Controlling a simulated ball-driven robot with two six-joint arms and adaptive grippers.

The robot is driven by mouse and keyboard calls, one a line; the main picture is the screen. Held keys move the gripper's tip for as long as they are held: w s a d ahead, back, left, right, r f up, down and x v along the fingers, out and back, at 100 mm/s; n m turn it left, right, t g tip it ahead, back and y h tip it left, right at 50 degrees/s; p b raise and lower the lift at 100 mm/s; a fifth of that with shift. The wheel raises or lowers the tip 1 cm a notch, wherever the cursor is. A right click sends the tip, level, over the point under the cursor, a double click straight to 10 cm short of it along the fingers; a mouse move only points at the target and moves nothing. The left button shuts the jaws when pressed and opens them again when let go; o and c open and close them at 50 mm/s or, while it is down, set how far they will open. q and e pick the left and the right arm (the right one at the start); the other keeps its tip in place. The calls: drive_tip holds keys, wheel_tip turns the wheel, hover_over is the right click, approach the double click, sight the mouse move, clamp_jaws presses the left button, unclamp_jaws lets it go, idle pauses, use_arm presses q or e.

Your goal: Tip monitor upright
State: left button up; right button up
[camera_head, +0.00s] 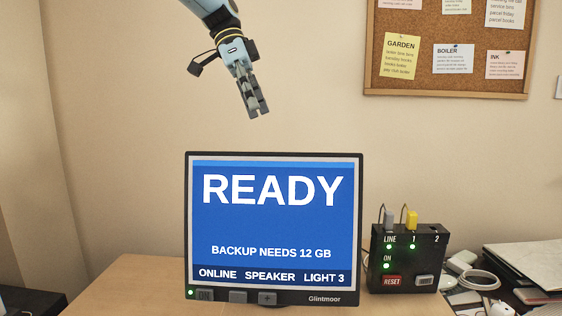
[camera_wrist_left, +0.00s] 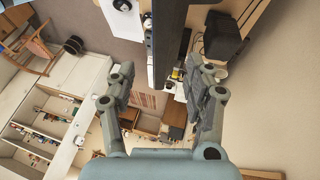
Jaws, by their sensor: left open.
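The monitor (camera_head: 270,225) stands on the wooden desk, its lit blue screen facing me and reading READY. It looks upright, with its lower edge and buttons near the bottom of the head view. Any stand is hidden. My left gripper (camera_head: 257,112) is above the monitor's top edge, apart from it, pointing down. In the left wrist view my left gripper (camera_wrist_left: 160,85) shows its two fingers spread with nothing held. A dark bar (camera_wrist_left: 168,35) runs down between them there, and seems to be the monitor seen edge-on. My right gripper is not in view.
A black switch box (camera_head: 408,262) with green lights, a grey plug and a yellow plug stands right of the monitor. Cables and papers (camera_head: 528,262) lie farther right. A cork board (camera_head: 450,85) hangs on the wall behind. The desk (camera_head: 128,285) is bare left of the monitor.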

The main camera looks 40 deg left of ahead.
use_arm(q)
drive_tip(key=p+x, duration=0.1)
drive_tip(key=x, duration=0.9)
drive_tip(key=shift+f, duration=0.25)
drive_tip(key=shift+c, duration=0.4)
clamp_jaws()
drive_tip(key=shift+a, duration=0.1)
